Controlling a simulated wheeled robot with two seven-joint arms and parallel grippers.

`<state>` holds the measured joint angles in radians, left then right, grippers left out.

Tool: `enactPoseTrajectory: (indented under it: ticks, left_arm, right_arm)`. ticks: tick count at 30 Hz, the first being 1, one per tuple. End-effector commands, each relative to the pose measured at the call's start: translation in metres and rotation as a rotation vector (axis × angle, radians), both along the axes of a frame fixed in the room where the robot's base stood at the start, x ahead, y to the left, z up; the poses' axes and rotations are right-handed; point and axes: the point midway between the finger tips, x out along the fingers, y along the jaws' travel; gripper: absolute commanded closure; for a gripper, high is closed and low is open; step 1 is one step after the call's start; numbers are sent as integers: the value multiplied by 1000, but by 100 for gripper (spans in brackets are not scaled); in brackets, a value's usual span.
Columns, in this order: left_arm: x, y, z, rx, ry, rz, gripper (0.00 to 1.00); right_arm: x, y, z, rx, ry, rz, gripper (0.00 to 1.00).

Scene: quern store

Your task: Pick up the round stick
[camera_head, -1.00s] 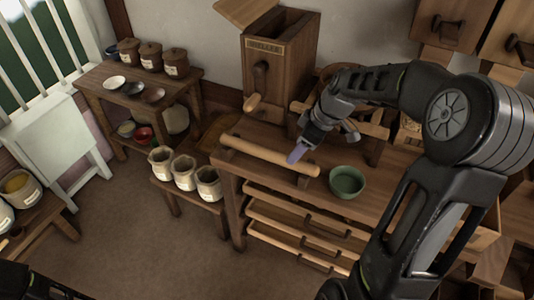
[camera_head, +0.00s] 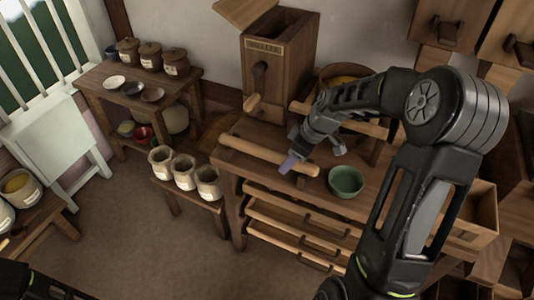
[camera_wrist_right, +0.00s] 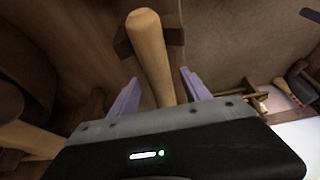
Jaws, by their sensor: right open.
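The round stick (camera_head: 268,152) is a pale wooden rod lying along the front of the brown workbench (camera_head: 235,168). In the right wrist view the stick (camera_wrist_right: 150,50) runs between my open fingers, with a dark wooden support under its far part. My right gripper (camera_head: 294,164) is at the stick's right end in the head view, and it shows open in the wrist view (camera_wrist_right: 160,92). The fingers stand on either side of the stick with gaps and do not grip it. The stick's near end in the wrist view is hidden behind the gripper body. My left gripper does not show.
A green bowl (camera_head: 346,181) stands close to the right of my right gripper. Behind are a wooden mill box (camera_head: 275,75) with a handle (camera_head: 254,103) and another pale rod (camera_head: 352,122). Pale jars (camera_head: 184,171) stand on a low bench at left.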

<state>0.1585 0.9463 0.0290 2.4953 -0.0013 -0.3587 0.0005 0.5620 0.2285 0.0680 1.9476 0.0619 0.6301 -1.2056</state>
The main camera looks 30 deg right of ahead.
Motion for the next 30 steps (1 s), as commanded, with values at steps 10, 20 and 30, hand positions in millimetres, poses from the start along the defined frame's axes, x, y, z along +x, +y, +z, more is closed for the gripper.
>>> enactPoseTrajectory:
  ticks: [10, 20, 30]
  left_arm:
    - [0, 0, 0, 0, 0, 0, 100]
    - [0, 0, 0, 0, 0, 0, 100]
    - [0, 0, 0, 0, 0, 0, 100]
  right_arm:
    - [0, 0, 0, 0, 0, 0, 44]
    - [0, 0, 0, 0, 0, 0, 64]
    - [0, 0, 0, 0, 0, 0, 92]
